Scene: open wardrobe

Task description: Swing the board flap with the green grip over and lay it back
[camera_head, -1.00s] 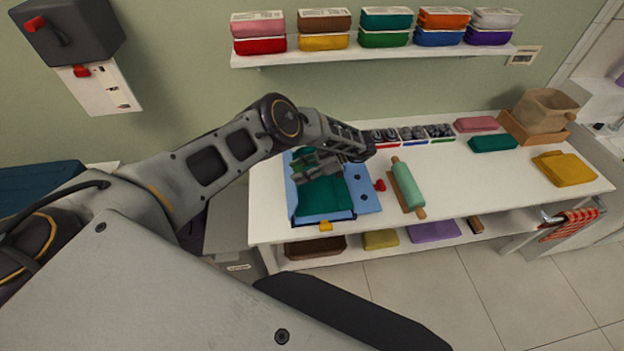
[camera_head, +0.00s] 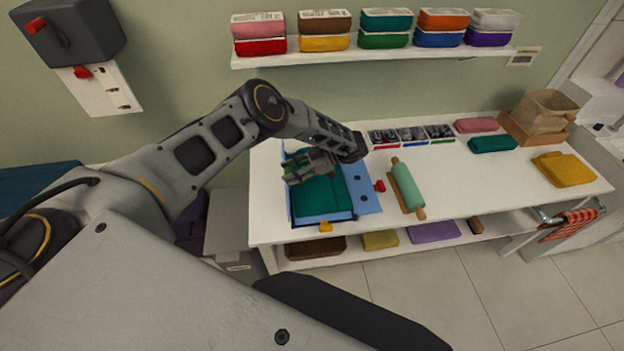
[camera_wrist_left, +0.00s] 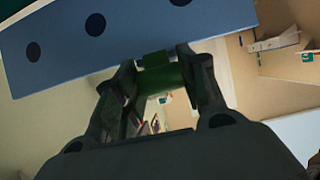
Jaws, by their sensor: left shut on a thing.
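The blue folding board (camera_head: 361,190) lies on the white table with a teal cloth (camera_head: 325,200) on it. In the wrist view, the blue flap (camera_wrist_left: 130,38) with dark holes crosses the top, and the green grip (camera_wrist_left: 162,78) sits between the fingers of my left gripper (camera_wrist_left: 158,75). My left gripper (camera_head: 308,167) is shut on the green grip, above the cloth's upper left part. In the head view the flap shows only as a thin blue edge at the board's left, and the gripper hides the grip. My right gripper is not in view.
A yellow grip (camera_head: 326,227) is at the board's front and a red grip (camera_head: 380,186) at its right. A green rolling pin (camera_head: 406,185) lies to the right. Trays of small dark items (camera_head: 411,135) stand behind. The table's right middle is clear.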

